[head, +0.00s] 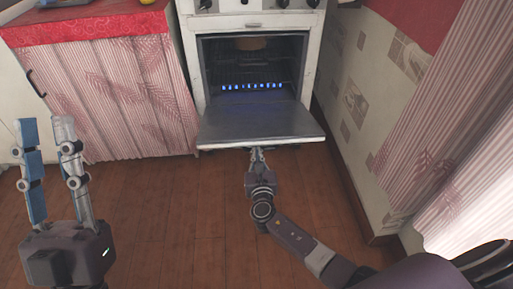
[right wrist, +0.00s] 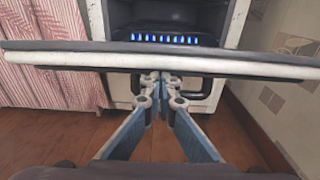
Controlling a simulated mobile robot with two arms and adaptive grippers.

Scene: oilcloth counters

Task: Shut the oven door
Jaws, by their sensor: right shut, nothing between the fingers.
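The oven (head: 254,50) stands ahead with its door (head: 261,121) hanging open, about flat, towards me. A row of blue flames burns inside, and something brownish sits near the top of the cavity. My right gripper (head: 257,153) is at the middle of the door's front edge. In the right wrist view its fingers (right wrist: 163,77) are shut and empty, tips just under the door edge (right wrist: 165,58); I cannot tell if they touch it. The dark door handle (right wrist: 205,95) shows below the door. My left gripper (head: 47,128) is open and empty at the left, away from the oven.
A counter with a red oilcloth (head: 80,25) and a pink striped curtain (head: 115,95) stands left of the oven. The tiled wall (head: 365,110) is close on the right, with another striped curtain (head: 430,130). The wooden floor (head: 165,205) before the oven is clear.

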